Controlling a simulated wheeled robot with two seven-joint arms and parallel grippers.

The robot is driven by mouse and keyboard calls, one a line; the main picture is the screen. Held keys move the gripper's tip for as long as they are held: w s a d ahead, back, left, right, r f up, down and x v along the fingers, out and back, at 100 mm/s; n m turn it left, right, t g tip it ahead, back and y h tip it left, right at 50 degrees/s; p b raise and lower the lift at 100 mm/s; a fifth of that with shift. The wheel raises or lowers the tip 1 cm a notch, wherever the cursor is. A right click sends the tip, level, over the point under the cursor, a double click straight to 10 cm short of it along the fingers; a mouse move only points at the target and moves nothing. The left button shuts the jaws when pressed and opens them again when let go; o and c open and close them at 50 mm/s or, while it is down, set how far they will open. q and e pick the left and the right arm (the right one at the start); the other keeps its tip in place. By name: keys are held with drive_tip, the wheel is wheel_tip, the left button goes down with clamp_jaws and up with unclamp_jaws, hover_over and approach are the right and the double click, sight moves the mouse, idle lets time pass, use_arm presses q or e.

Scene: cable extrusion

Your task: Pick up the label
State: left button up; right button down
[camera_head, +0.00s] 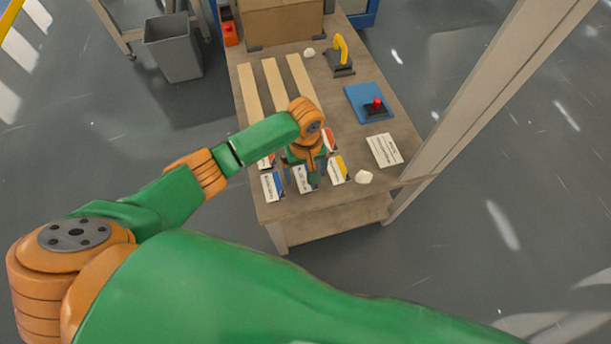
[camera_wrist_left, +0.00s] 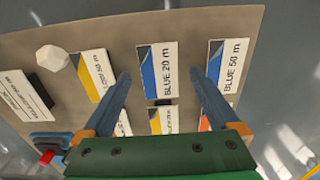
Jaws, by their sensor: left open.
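Several small white labels with coloured corners lie in two rows on the near end of the table. In the left wrist view I read a BLUE 20 m label (camera_wrist_left: 166,72), a BLUE 50 m label (camera_wrist_left: 231,66) and a yellow-cornered 50 m label (camera_wrist_left: 97,73). The head view shows a blue-cornered label (camera_head: 273,187) and a yellow-cornered one (camera_head: 340,170). My left gripper (camera_head: 310,174) points down over the labels, open and empty. In the left wrist view its fingers (camera_wrist_left: 158,76) appear on either side of BLUE 20 m. The second row is partly hidden by the gripper. My right gripper is not in view.
The wooden table (camera_head: 355,75) also holds long pale strips (camera_head: 275,84), a cardboard box (camera_head: 282,20), a yellow-handled device (camera_head: 341,58), a red button on a blue mat (camera_head: 369,98), a white sign (camera_head: 384,150) and a white lump (camera_head: 364,177). A beam (camera_head: 490,90) rises at right.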

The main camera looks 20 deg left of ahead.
use_arm(q)
drive_tip(key=shift+f, duration=0.2)
drive_tip(key=c, duration=1.1)
